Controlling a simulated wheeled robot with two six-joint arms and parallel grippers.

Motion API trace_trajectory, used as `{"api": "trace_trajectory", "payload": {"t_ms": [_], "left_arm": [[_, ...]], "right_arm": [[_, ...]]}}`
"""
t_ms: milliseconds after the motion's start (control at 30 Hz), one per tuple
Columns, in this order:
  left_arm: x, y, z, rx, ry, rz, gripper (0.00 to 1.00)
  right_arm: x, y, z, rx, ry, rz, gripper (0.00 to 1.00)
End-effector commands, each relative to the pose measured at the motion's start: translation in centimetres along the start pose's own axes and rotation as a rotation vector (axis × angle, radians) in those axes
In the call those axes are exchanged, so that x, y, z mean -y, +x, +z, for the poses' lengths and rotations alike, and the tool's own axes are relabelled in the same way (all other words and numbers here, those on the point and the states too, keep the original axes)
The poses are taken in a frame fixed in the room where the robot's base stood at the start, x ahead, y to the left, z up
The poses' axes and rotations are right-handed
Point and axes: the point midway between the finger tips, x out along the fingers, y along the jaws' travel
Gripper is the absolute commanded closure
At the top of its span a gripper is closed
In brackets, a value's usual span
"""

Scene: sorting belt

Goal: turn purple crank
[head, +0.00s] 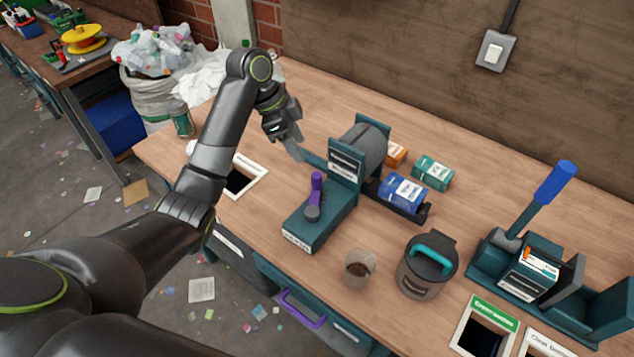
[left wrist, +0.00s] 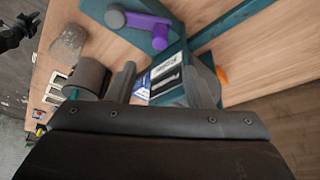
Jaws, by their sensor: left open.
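The purple crank (head: 316,190) is on the teal machine (head: 313,232) on the workbench, with a grey hub at its base and its handle pointing up in the head view. In the left wrist view the crank (left wrist: 150,28) is near the top, beyond the fingers. My left gripper (head: 291,147) is open and empty, above the bench behind and left of the crank, not touching it. Its two grey fingers are apart in the left wrist view (left wrist: 165,75). A dark shape that looks like my right gripper (left wrist: 14,32) is cut off at the left edge there.
A grey drum (head: 363,147) stands behind the crank. A blue pack (head: 402,194) and a teal box (head: 433,172) lie to the right. A clear cup (head: 358,269) and a lidded pot (head: 428,267) stand in front. A square bench opening (head: 262,178) is at the left.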

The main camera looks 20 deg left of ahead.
Motion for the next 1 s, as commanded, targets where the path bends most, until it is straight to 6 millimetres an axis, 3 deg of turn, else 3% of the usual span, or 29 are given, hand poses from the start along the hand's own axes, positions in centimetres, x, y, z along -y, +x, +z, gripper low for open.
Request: {"api": "trace_trajectory", "payload": {"t_ms": [33, 500, 667, 1000], "left_arm": [[0.0, 1.2, 0.1, -0.002, 0.001, 0.001, 0.53], [0.0, 6.8, 0.1, -0.001, 0.001, -0.001, 0.53], [-0.1, 9.6, 0.1, -0.001, 0.0, 0.003, 0.53], [0.0, 11.9, 0.0, 0.0, 0.0, 0.001, 0.53]], "right_arm": [[0.0, 1.2, 0.1, 0.0, 0.0, 0.001, 0.64], [0.4, 6.2, 0.7, 0.001, -0.001, 0.002, 0.64], [0.5, 7.0, 0.8, 0.001, -0.001, 0.002, 0.64], [0.4, 6.5, 0.8, 0.001, -0.001, 0.002, 0.64]]}}
